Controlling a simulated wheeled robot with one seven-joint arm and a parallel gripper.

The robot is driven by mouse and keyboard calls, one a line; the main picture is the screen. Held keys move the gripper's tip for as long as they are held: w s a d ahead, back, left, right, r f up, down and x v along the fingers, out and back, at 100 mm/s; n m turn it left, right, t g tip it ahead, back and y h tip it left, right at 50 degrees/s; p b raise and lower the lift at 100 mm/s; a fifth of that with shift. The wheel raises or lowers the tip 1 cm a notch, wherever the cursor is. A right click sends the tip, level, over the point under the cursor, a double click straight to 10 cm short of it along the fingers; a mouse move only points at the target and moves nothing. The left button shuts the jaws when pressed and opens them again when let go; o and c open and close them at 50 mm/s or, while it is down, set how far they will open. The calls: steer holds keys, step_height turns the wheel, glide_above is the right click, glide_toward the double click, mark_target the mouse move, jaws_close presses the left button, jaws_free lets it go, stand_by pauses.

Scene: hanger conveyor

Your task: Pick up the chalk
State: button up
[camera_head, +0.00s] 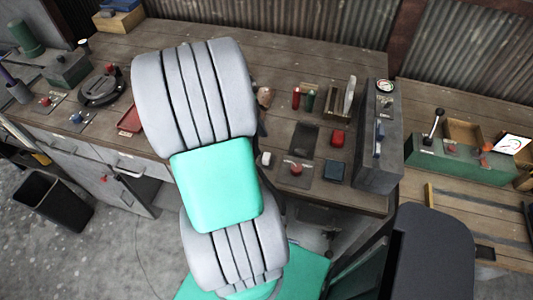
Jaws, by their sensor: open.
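I cannot single out the chalk with certainty in the head view. A small white block (265,159) lies on the wooden bench just right of my arm and could be it, but it is too small to tell. My own grey and green arm covers the middle of the view and hides part of the bench. My gripper does not show.
The wooden bench (285,52) holds red and green cylinders (309,101), a red block (338,137), a dark blue block (334,171) and a red button (296,168). A tall grey panel (379,150) stands at its right end. A black bin (52,202) stands at left.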

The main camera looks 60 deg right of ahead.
mark_target(265, 156)
steer(key=p+x, duration=0.1)
steer(key=x, duration=0.5)
steer(key=shift+a+f+p, duration=0.2)
steer(key=shift+f+p, duration=0.15)
jaws_close()
